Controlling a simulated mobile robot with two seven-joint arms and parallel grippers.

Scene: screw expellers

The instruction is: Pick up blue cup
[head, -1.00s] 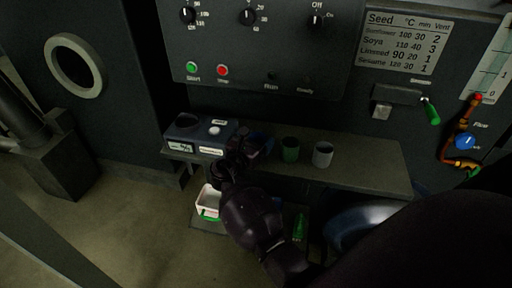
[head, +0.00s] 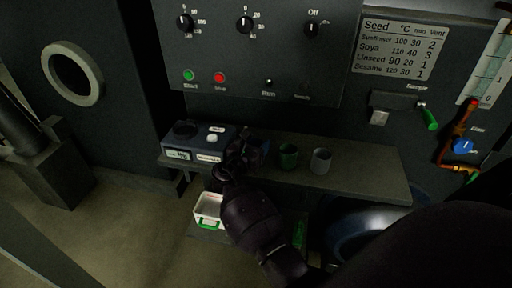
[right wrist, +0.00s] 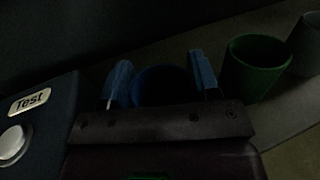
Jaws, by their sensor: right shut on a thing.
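The dark blue cup (right wrist: 162,88) sits between the two blue fingers of my right gripper (right wrist: 160,80) in the right wrist view. The fingers are on either side of the cup and shut on it. In the head view, my right gripper (head: 243,152) is at the shelf and hides most of the cup; a bit of blue shows just right of the gripper. The cup appears upright at the shelf; whether its base touches the shelf is hidden. My left gripper is not in view.
A green cup (head: 288,156) and a grey cup (head: 321,161) stand right of my gripper on the shelf (head: 370,178). A tester box (head: 200,141) with a white button stands close on the left. A white container (head: 208,207) with green parts is lower down.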

